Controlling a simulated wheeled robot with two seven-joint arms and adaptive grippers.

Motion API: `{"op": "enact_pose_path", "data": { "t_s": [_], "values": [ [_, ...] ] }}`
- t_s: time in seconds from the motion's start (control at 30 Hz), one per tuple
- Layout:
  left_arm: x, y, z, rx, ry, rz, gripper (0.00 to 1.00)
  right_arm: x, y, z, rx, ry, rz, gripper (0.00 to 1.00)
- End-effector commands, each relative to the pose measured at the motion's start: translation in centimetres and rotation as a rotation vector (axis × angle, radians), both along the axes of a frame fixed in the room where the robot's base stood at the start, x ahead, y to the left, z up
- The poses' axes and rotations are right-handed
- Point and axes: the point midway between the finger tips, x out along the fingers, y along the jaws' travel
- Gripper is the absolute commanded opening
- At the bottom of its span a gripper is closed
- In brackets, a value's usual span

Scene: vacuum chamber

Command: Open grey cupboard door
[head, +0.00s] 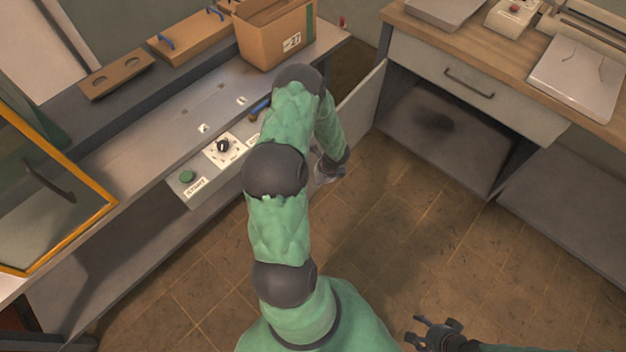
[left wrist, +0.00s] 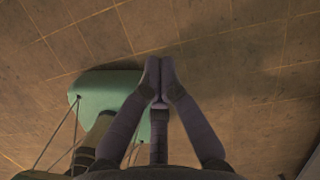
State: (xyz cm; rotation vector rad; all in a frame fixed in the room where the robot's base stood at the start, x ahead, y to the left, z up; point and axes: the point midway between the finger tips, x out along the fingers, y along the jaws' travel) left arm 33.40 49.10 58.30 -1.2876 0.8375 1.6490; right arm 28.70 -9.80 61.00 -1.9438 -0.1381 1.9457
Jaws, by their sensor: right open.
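The grey cupboard stands at the right in the head view, below a drawer (head: 470,85). Its door (head: 362,110) is swung outward at the left side of the opening, and the dark inside (head: 435,125) shows. My left gripper (head: 327,172) hangs low over the floor, left of the door and apart from it, partly hidden by its wrist. In the left wrist view its fingers (left wrist: 161,75) meet at the tips, with nothing visible between them. My right gripper (head: 428,328) is open and empty above the floor at the bottom right.
A metal bench (head: 130,150) with a control panel (head: 222,149) runs along the left. A cardboard box (head: 275,35) stands at its far end. A yellow-framed glass door (head: 60,190) is at the far left. Tiled floor (head: 400,220) lies clear in front of the cupboard.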

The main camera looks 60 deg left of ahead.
Motion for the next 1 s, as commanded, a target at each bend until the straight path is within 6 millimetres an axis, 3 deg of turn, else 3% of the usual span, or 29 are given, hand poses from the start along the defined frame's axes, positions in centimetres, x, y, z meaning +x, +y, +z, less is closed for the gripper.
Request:
{"op": "enact_pose_path", "data": {
  "t_s": [0.03, 0.1, 0.3, 0.5, 0.7, 1.0],
  "values": [
    [0.7, -0.6, 0.3, 0.001, -0.002, -0.003, 0.0, 0.0, 0.0, 0.0, 0.0, 0.001, -0.001, 0.65],
    [0.7, -0.7, 2.4, 0.003, -0.003, 0.0, 0.0, -0.1, 0.0, 1.1, 0.0, 0.001, -0.001, 0.65],
    [0.9, -1.7, 6.4, 0.002, -0.001, 0.0, 0.0, 0.0, 0.0, 2.7, 0.0, 0.0, 0.0, 0.65],
    [1.1, -2.4, 8.9, 0.0, -0.001, 0.001, 0.0, 0.0, 0.0, 3.7, 0.0, 0.0, 0.0, 0.65],
    [1.2, -2.6, 9.7, 0.0, -0.001, 0.0, 0.0, 0.0, 0.0, 3.9, 0.0, 0.0, 0.0, 0.65],
    [1.3, -3.5, 9.5, -0.018, -0.005, 0.013, 0.0, 0.0, 0.0, 3.9, 0.0, 0.0, 0.0, 0.65]
  ]
}}
